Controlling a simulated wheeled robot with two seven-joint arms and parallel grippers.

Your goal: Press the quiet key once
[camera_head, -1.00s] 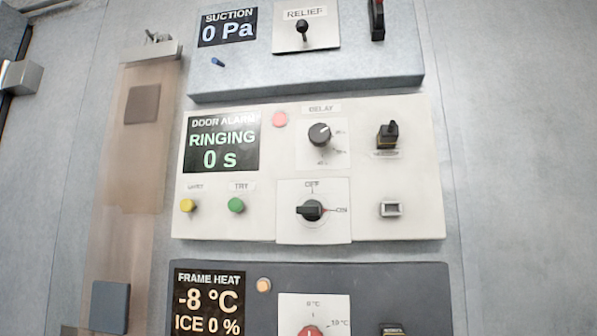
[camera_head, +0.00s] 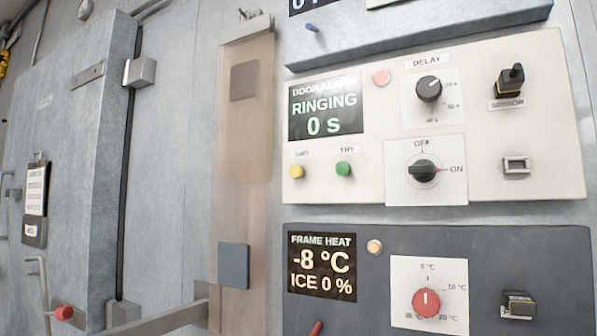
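The door alarm panel (camera_head: 370,190) is a white box on the wall at the right. Its display (camera_head: 326,108) reads "DOOR ALARM", "RINGING" and "0 s". The yellow key (camera_head: 297,172) sits below the display at the left, under a small label too blurred to read surely, perhaps "QUIET". A green key (camera_head: 343,169) labelled "TRY" is to its right. A pink-red lamp (camera_head: 381,77) is at the upper edge. The rotary switch (camera_head: 424,170) points to ON. Neither gripper shows in view.
The dark frame heat panel (camera_head: 375,290) is below, with a red knob (camera_head: 426,302). A blue-grey panel (camera_head: 420,38) juts out above. A brown translucent strip (camera_head: 246,130) hangs left of the panels. The freezer door (camera_head: 75,150) with a clipboard (camera_head: 36,190) is further left.

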